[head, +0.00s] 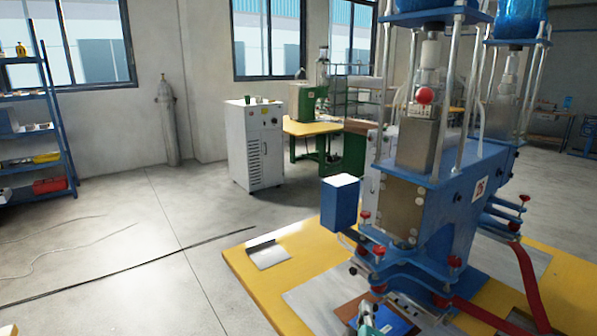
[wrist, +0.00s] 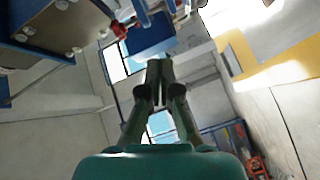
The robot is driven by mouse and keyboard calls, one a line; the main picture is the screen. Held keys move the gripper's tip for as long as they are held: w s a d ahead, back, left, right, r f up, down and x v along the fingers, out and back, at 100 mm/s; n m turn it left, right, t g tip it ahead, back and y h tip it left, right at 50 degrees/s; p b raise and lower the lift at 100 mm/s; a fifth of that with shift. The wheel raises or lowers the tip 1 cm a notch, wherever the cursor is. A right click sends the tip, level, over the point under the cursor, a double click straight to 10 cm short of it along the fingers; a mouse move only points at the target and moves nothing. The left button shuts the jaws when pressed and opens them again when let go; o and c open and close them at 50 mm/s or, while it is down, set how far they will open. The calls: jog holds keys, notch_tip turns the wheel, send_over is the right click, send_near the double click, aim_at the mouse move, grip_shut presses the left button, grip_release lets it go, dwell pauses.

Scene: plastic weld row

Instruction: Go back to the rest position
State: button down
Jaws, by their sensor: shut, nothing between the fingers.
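My gripper (wrist: 159,72) shows in the wrist view, its dark fingers together at the middle of the picture, with nothing between them. Beyond the fingers are windows and wall, seen at an odd tilt. In the head view a small teal part at the bottom edge, in front of the blue welding machine (head: 465,200), looks like my arm; the fingers cannot be made out there. The machine stands on a yellow table (head: 250,275). Blue and red parts, probably of the machine, show at the top of the wrist view.
A grey plate (head: 269,255) lies on the table's left part. A white cabinet (head: 254,145) and a green machine (head: 308,104) on another table stand behind. A blue shelf (head: 45,125) is at the left, a gas cylinder (head: 167,120) by the wall. A dark cable crosses the open floor.

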jog(key=s+d+f+m+g+y, duration=0.1)
jog(key=s+f+m+y, duration=0.1)
jog(key=s+f, duration=0.8)
jog(key=s+d+f+m+y, duration=0.1)
jog(key=s+f, duration=0.5)
jog(key=s, duration=0.7)
jog(key=s+r+m, duration=0.2)
jog(key=s+m, duration=0.2)
jog(key=s, duration=0.9)
jog(key=s+d+r+m, duration=0.1)
jog(key=s+m, duration=0.3)
jog(key=s, duration=1)
jog(key=shift+d+r+g+y, duration=0.3)
jog(key=shift+r+g, duration=0.1)
jog(key=shift+r, duration=0.4)
